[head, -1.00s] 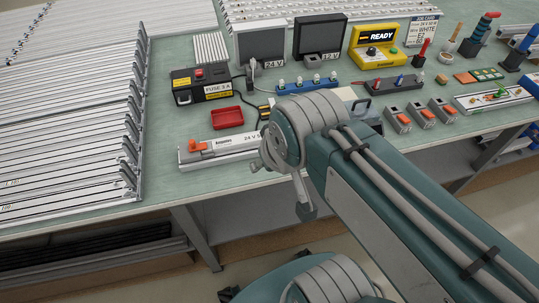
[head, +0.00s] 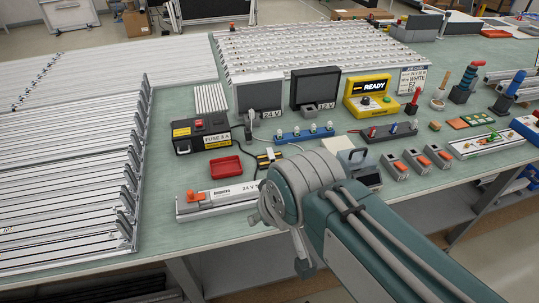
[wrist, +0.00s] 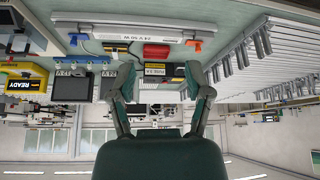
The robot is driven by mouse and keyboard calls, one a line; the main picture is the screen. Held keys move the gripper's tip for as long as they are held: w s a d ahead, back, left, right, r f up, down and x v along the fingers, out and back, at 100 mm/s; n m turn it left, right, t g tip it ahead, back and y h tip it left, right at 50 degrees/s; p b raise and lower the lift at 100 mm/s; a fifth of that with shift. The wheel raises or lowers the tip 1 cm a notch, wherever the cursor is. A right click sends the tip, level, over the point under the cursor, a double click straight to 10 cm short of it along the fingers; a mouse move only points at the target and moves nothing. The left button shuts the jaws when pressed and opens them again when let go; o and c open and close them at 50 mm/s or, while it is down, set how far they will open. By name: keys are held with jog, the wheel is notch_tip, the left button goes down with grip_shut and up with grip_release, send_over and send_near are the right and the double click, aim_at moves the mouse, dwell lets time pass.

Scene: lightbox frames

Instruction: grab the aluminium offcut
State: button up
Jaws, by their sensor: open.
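A small ribbed silver-grey plate (head: 210,98) is on the bench behind the black fuse box, left of the grey 24 V box. It looks like the aluminium offcut, but I cannot be sure. My gripper (wrist: 154,82) shows in the upside-down wrist view with its two fingers spread wide and nothing held between them. The fuse box (wrist: 154,70) and red tray (wrist: 156,51) show beyond the fingers. In the head view my arm hides most of the gripper, which is in front of the bench's near edge, apart from the plate.
A labelled 24 V lamp bar (head: 222,196) lies along the near edge. Long aluminium profiles (head: 65,170) cover the left side. The grey 24 V box (head: 259,95), black 12 V box (head: 316,88) and yellow READY unit (head: 371,94) stand behind. Bare bench shows around the red tray (head: 226,165).

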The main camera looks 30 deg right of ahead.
jog(key=shift+o, duration=0.3)
jog(key=m+g+h, duration=0.1)
jog(key=m, duration=0.2)
send_over(272, 156)
jog(key=s, duration=0.4)
notch_tip(272, 156, down, 10)
jog(key=f, duration=0.1)
jog(key=x, duration=0.7)
jog(key=a+x, duration=0.1)
jog(key=x, duration=0.2)
jog(key=shift+f, duration=0.2)
grip_shut()
